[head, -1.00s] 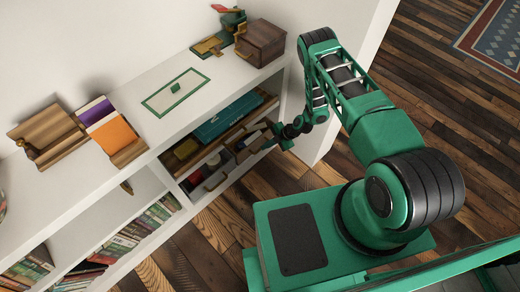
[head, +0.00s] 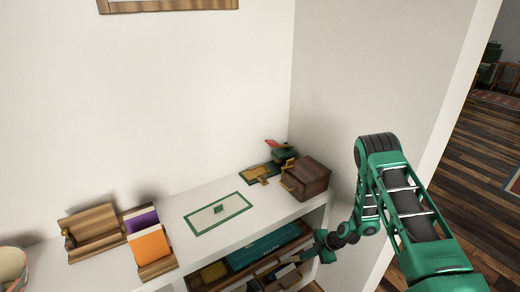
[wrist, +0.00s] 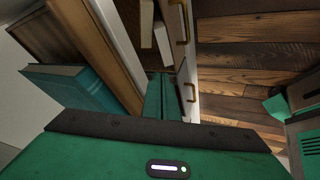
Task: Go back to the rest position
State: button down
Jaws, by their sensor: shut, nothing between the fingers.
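My green arm reaches down at the right of the head view, beside the right end of the white shelf unit (head: 215,240). My gripper (head: 308,254) is at the front of the open compartment below the shelf top, partly hard to make out there. In the wrist view its two green fingers (wrist: 163,97) are together with nothing between them.
On top are a dark wooden box (head: 308,178), a green-bordered mat (head: 200,223), an orange card (head: 150,246) and a wooden holder (head: 92,233).

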jog(key=d+r+m+h, duration=0.3)
jog(key=r+m, duration=0.6)
jog(key=r, duration=2.4)
jog(key=s+d+r+m+t, duration=0.1)
jog(key=s+d+r+m, duration=0.15)
jog(key=s+r, duration=0.6)
jog(key=s+d+r+m+t+h, duration=0.1)
jog(key=s+d+r+m+h, duration=0.25)
jog(key=s+r+m, duration=0.75)
jog(key=s+d+m+g, duration=0.2)
jog(key=s+d, duration=0.4)
jog(key=s, duration=0.4)
jog(key=s+d+m+g, duration=0.2)
jog(key=s+d, duration=0.4)
jog(key=s, duration=0.4)
jog(key=shift+s+f, duration=0.3)
jog(key=shift+f, duration=0.05)
jog(key=shift+m+y, duration=0.25)
